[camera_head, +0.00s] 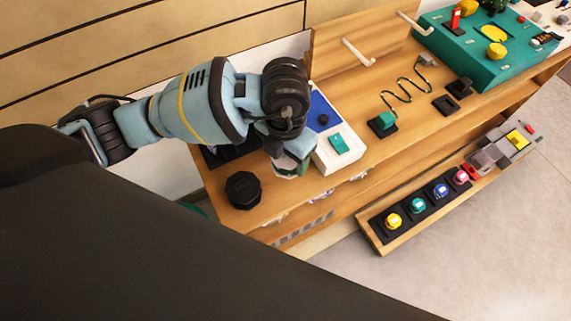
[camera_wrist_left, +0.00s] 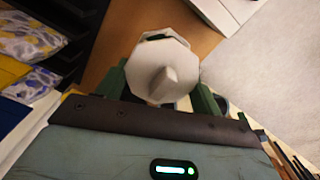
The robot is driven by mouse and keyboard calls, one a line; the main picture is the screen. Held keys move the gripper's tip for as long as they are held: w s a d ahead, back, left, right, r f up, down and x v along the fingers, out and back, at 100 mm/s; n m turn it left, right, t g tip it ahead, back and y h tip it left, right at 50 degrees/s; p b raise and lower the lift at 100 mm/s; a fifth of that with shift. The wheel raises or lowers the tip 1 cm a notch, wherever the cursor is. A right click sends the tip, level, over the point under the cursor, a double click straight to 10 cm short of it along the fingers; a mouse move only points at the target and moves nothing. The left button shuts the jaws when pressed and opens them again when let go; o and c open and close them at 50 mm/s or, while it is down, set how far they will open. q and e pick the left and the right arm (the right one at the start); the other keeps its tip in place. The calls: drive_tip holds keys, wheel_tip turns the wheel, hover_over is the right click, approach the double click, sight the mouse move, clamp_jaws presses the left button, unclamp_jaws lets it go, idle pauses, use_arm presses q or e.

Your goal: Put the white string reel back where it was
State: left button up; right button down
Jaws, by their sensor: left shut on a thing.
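The white string reel (camera_wrist_left: 163,72) shows in the left wrist view as a white faceted piece with a knob in its middle. It sits between the green fingers of my left gripper (camera_wrist_left: 160,88), which is shut on it. In the head view my left gripper (camera_head: 289,158) is low over the front left part of the wooden bench (camera_head: 270,218), beside the white and blue box (camera_head: 324,155). The gripper hides most of the reel there, and I cannot tell whether the reel touches the bench. My right gripper is in neither view.
A black faceted piece (camera_head: 243,190) stands on the bench left of the gripper. A wire track (camera_head: 405,92) and a teal console (camera_head: 480,55) are farther right. A lower ledge holds several coloured knobs (camera_head: 394,220). Bench wood is bare between the box and wire track.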

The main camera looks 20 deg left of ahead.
sight(285, 166)
use_arm(q)
wheel_tip(285, 166, down, 4)
drive_tip(key=shift+b, duration=0.3)
drive_tip(key=shift+f, duration=0.35)
drive_tip(key=shift+f, duration=0.1)
drive_tip(key=shift+f, duration=0.1)
drive_tip(key=o, duration=1.1)
drive_tip(key=shift+c, duration=0.2)
drive_tip(key=shift+r, duration=0.5)
wheel_tip(285, 166, up, 12)
drive_tip(key=shift+f+p, duration=0.25)
drive_tip(key=shift+p, duration=0.55)
